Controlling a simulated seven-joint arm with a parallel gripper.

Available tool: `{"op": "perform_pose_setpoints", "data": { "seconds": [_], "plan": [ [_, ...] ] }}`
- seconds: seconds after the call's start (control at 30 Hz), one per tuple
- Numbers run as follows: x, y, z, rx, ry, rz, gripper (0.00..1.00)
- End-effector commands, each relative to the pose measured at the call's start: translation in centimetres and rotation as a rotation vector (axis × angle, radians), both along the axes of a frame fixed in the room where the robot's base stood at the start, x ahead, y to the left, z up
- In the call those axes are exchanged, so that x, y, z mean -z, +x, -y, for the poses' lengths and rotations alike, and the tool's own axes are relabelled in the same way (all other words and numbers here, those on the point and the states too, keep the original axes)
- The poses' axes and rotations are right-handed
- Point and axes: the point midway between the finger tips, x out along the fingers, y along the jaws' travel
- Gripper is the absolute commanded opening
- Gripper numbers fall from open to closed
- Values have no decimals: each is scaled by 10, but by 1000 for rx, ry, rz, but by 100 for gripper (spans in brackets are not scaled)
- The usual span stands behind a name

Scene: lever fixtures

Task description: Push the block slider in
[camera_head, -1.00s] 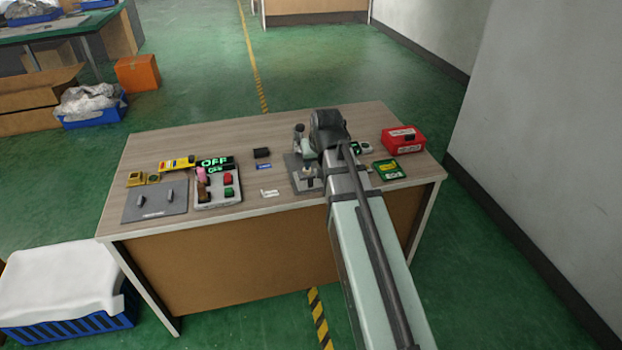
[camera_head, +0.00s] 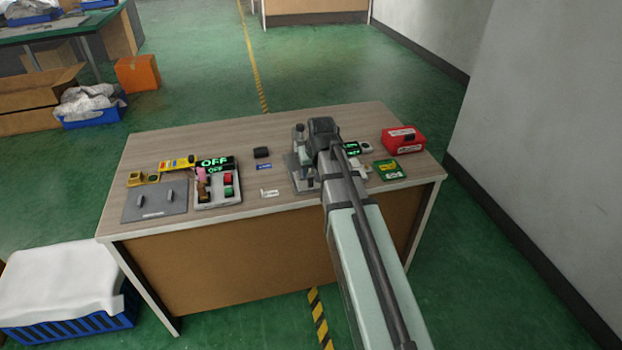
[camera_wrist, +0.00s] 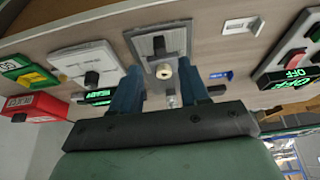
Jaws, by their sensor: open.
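In the head view the plate (camera_head: 293,178) is partly hidden by my arm. In the head view the fingers are mostly hidden behind my wrist.
A red box (camera_head: 403,140) and a green-yellow box (camera_head: 389,169) lie right of the fixture. A switch panel (camera_head: 217,187) with green OFF displays and a grey plate with two levers (camera_head: 154,203) are at left. A green READY display (camera_wrist: 97,96) is beside the fixture.

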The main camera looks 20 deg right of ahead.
Motion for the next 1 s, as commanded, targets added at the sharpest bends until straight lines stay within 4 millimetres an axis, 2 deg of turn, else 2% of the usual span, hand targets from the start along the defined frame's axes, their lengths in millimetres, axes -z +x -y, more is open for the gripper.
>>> {"op": "perform_pose_setpoints", "data": {
  "seconds": [0.2,0.43,0.9,1.0],
  "plan": [
    [28,12,0,0,0,-2,45],
    [49,20,0,0,-1,-1,45],
    [56,23,0,0,-1,1,45],
    [56,23,0,0,-1,1,37]
  ]
}}
